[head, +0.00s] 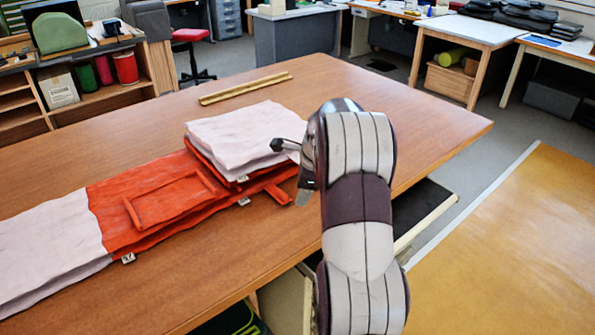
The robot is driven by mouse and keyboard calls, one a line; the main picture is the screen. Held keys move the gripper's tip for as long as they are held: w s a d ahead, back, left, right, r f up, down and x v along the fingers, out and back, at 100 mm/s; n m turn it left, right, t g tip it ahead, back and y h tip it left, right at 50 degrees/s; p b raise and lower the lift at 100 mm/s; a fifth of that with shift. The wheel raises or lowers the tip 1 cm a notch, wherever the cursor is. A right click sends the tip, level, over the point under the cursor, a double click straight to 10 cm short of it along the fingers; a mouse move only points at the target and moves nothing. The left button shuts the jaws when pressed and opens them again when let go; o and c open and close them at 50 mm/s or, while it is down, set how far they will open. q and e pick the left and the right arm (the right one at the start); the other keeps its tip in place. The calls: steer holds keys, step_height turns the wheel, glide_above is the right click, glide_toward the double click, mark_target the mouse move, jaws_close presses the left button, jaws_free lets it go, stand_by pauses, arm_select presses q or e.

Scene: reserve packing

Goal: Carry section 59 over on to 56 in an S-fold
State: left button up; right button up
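A long folded textile lies across the wooden table. Its flat pale pink section (48,250) is at the left, and an orange-red section (150,205) with a raised rectangular frame of the same colour is in the middle. A thick pale pink folded stack (245,135) lies on orange layers at the right end. Small white tags (243,202) show along the near edge; their numbers are too small to read. My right gripper (302,190) is beside the stack's right end, mostly hidden by my arm. Its opening and any contact cannot be told. My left gripper is out of view.
A thin wooden strip (245,88) lies behind the stack. The table (420,120) is clear at the back right. Shelves (90,100) with rolls and a box stand at the left, and a red stool (190,40) stands behind the table.

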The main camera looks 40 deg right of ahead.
mark_target(287, 197)
step_height(287, 197, up, 3)
steer(key=w+m, duration=0.2)
steer(key=m, duration=0.4)
steer(key=w+f+m, duration=0.1)
steer(key=f, duration=0.2)
steer(key=w+f+m, duration=0.1)
steer(key=w+f, duration=0.1)
steer(key=f, duration=0.2)
steer(key=w+f+m, duration=0.1)
steer(key=f, duration=0.2)
steer(key=shift+w+f, duration=0.4)
steer(key=shift+c, duration=0.3)
